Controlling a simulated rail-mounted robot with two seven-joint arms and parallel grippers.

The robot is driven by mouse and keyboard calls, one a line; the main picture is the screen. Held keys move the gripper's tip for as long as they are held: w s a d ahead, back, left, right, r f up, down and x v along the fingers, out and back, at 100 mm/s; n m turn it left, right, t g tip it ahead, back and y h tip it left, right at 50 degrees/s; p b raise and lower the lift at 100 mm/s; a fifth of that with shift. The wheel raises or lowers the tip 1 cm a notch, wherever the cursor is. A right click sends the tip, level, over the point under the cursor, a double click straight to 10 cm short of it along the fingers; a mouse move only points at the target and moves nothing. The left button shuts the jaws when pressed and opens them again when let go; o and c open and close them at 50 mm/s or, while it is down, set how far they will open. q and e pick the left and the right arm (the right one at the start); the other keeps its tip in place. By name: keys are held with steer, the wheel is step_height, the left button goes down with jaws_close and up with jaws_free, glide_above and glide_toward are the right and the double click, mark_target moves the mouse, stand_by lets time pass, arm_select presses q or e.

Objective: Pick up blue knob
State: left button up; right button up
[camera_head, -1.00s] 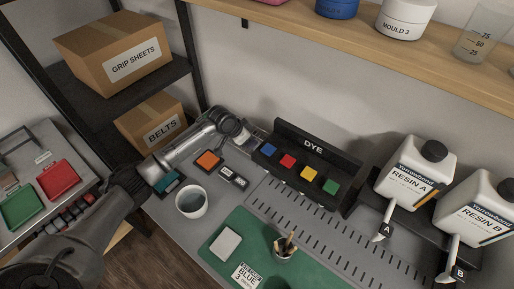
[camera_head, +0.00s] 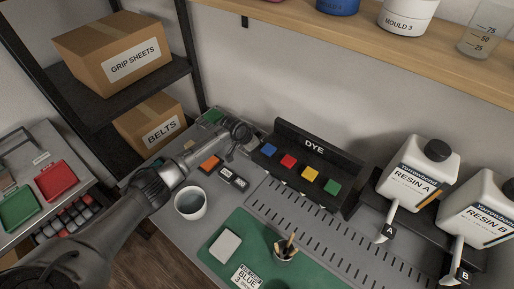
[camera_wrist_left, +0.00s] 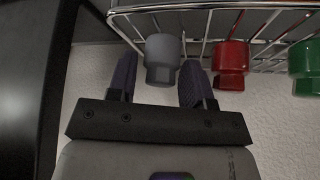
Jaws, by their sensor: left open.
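No clearly blue knob shows in either view. In the left wrist view a grey knob (camera_wrist_left: 162,58), a red knob (camera_wrist_left: 231,66) and a green knob (camera_wrist_left: 306,60) sit in a row at a wire rack (camera_wrist_left: 262,64). My left gripper (camera_wrist_left: 158,84) is open, with one purple-lined finger on each side of the grey knob and nothing clamped. Whether the fingers touch it, I cannot tell. In the head view my left gripper (camera_head: 243,134) is small and dark, left of the DYE rack (camera_head: 314,149); the knobs cannot be made out there. My right gripper is out of view.
The DYE rack holds blue, red, yellow and green squares. A green mat (camera_head: 215,243) carries a brush cup (camera_head: 284,250). Resin bottles (camera_head: 418,170) stand at right; a shelf (camera_head: 300,22) hangs above.

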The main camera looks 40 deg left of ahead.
arm_select(q)
steer(key=shift+c, duration=0.2)
steer(key=c, duration=0.6)
steer(key=shift+r, duration=0.1)
